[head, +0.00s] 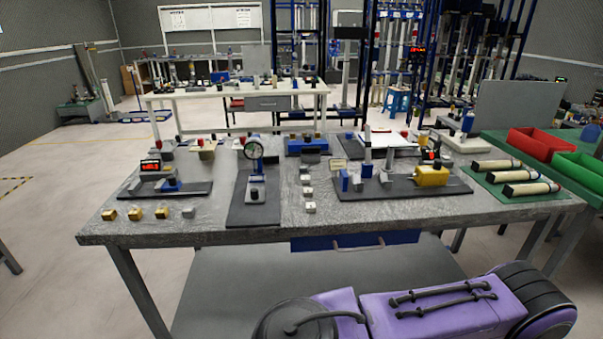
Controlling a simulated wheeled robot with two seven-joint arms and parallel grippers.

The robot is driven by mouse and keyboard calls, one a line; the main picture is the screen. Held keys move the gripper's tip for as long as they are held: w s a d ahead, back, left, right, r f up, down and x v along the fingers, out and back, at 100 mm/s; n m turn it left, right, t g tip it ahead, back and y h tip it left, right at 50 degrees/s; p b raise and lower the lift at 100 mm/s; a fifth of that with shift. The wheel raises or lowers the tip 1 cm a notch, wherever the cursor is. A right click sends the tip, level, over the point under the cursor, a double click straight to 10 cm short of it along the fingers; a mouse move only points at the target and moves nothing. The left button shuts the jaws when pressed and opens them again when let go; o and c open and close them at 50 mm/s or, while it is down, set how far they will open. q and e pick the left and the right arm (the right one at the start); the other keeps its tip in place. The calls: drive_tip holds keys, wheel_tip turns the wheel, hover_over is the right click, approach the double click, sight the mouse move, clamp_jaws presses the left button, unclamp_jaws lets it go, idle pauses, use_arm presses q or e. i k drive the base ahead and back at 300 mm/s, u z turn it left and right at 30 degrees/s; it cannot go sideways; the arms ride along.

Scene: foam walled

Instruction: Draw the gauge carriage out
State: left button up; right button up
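A round dial gauge (253,149) with a pale face and dark rim stands upright on a small blue and grey carriage (256,186). The carriage sits on a long dark mat (253,215) that runs from the table's front edge toward its back, left of the table's middle. How the carriage meets the mat or any rail is too small to tell. Neither of my grippers shows in the head view, so nothing is seen touching the gauge or carriage.
The grey worktable (330,225) holds a fixture with a red display (151,166), small blocks at the front left, and a fixture with a yellow block (431,176). A green surface (520,190) at right bears three pale cylinders. A blue drawer (355,241) hangs under the front edge.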

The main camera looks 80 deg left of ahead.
sight(255, 193)
drive_tip(key=k, duration=1)
drive_tip(key=u, duration=1.15)
drive_tip(key=i, duration=1.15)
drive_tip(key=u, duration=1.35)
